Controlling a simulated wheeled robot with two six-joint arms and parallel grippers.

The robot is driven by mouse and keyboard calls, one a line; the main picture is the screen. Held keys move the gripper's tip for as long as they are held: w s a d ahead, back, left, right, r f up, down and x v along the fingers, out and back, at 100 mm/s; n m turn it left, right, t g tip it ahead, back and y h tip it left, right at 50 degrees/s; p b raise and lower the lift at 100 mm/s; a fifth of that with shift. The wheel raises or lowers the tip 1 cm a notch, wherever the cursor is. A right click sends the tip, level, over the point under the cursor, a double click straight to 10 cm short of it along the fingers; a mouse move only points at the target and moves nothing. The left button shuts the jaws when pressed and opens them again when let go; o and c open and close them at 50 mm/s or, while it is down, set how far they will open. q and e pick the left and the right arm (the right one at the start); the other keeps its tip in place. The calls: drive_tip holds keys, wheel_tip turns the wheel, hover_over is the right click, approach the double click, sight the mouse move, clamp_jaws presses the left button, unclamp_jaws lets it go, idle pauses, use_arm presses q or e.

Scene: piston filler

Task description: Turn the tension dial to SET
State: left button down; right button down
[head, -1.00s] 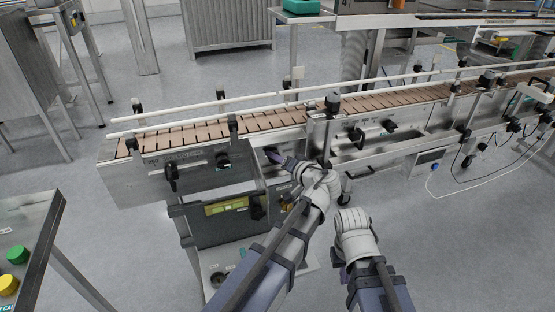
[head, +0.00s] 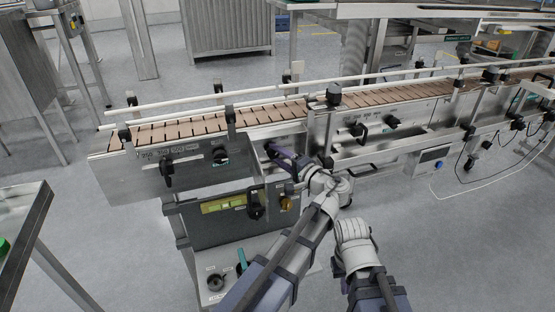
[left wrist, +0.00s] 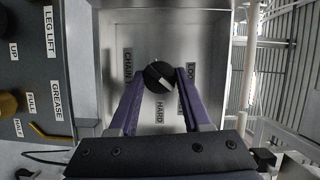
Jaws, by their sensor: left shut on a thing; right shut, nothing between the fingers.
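The tension dial (left wrist: 158,77) is a round black knob with a white pointer line, on a steel plate in the left wrist view. The line slants from upper left to lower right. The labels CHAIN, HARD and one starting LOO surround it; I cannot read a SET label. My left gripper (left wrist: 158,82) is shut on the dial, one finger on each side.
The conveyor (head: 180,130) runs above and behind my left gripper. A steel table (head: 20,215) stands at far left. Floor is open at lower right.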

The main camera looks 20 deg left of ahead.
use_arm(q)
drive_tip(key=shift+f+m+b, duration=0.1)
drive_tip(key=shift+m+b, duration=0.2)
drive_tip(key=shift+m, duration=0.3)
use_arm(e)
drive_tip(key=shift+f, duration=0.5)
use_arm(q)
drive_tip(key=shift+c, duration=1.8)
unclamp_jaws()
drive_tip(key=shift+s, duration=0.1)
use_arm(e)
drive_tip(key=shift+d, duration=0.15)
